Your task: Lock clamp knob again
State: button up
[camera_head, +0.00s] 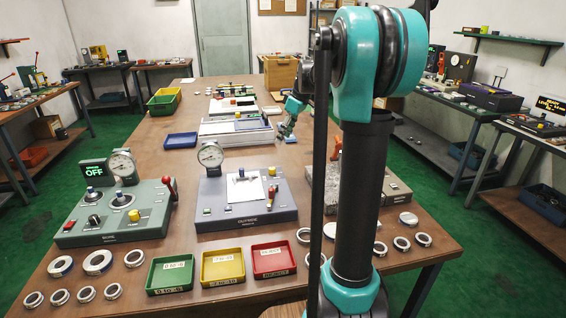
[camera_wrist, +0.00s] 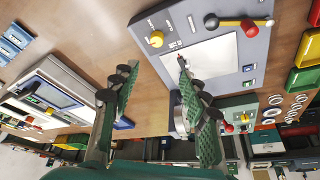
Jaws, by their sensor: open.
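The middle grey console (camera_head: 222,212) carries a white plate (camera_head: 250,192), a yellow knob (camera_head: 271,171), a blue-topped knob (camera_head: 241,172), a red lever (camera_head: 269,189) and a dial gauge (camera_head: 210,155). The console is also at the top of the wrist view (camera_wrist: 205,66), with its yellow knob (camera_wrist: 156,39) and white plate (camera_wrist: 210,58). I cannot tell which knob is the clamp knob. My gripper (camera_wrist: 156,66) is open and empty, its fingers apart. In the head view my gripper (camera_head: 285,130) hangs above the table behind this console, apart from its knobs.
A green console (camera_head: 120,222) with an "OFF" display stands left. Green (camera_head: 170,274), yellow (camera_head: 222,267) and red (camera_head: 273,259) trays and several metal rings (camera_head: 98,262) line the table front.

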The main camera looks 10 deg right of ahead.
jog(key=d, duration=0.1)
send_near(272, 168)
jog(key=shift+n, duration=0.4)
jog(key=x, duration=0.8)
jog(key=shift+s+a+f, duration=0.1)
jog(key=shift+f, duration=0.3)
jog(key=shift+c, duration=0.3)
grip_shut()
